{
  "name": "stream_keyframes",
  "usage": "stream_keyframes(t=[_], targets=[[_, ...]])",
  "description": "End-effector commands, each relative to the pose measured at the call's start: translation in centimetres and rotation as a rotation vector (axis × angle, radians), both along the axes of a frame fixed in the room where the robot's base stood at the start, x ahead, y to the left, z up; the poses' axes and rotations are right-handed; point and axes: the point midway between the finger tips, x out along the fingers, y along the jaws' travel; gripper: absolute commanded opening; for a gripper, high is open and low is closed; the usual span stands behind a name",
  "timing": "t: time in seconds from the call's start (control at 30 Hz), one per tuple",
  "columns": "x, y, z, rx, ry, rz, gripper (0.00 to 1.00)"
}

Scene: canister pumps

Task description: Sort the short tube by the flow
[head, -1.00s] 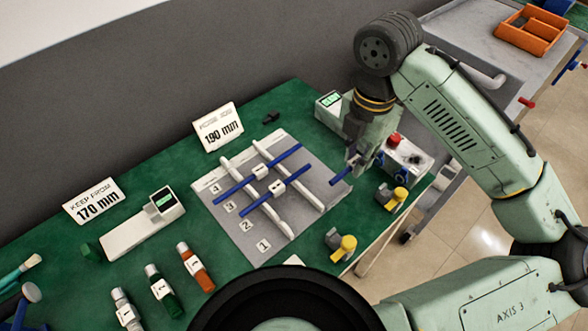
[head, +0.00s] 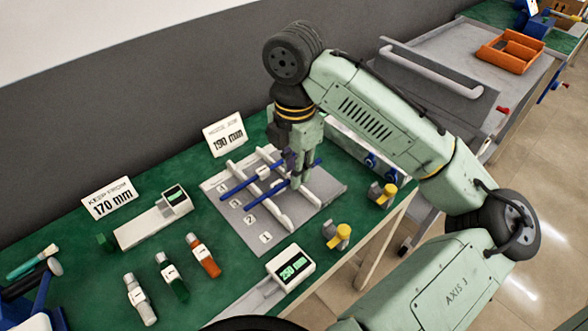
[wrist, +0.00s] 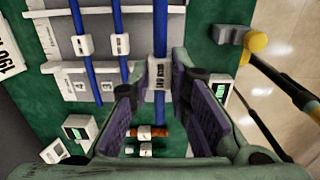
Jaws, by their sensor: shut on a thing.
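My gripper (head: 297,185) is over the right part of the rack. In the wrist view my gripper (wrist: 157,90) is shut on a blue tube (wrist: 160,25) with a white printed label (wrist: 160,75). Two other blue tubes, the left one (wrist: 78,15) and the middle one (wrist: 118,20), lie across the white rails with white tags. They also show in the head view, the upper one (head: 238,188) and the lower one (head: 258,200). The grey rack board (head: 332,188) has numbered slots. I cannot tell whether the held tube touches the rails.
A 190 mm sign (head: 225,137) and a 170 mm sign (head: 110,201) stand behind. A gauge (head: 150,222) sits left; a display reading 250 mm (head: 292,268) is in front. Yellow-handled valves (head: 383,194) (head: 338,236) line the right edge.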

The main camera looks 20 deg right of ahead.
Motion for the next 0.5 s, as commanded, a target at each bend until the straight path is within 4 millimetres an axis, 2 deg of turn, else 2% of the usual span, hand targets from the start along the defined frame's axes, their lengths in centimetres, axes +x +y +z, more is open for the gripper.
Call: stream_keyframes(t=[0.47,0.5], targets=[[-0.02,0.03,0.29,0.001,-0.001,0.0,0.0],[-0.01,0.03,-0.47,0.001,-0.001,0.0,0.0]])
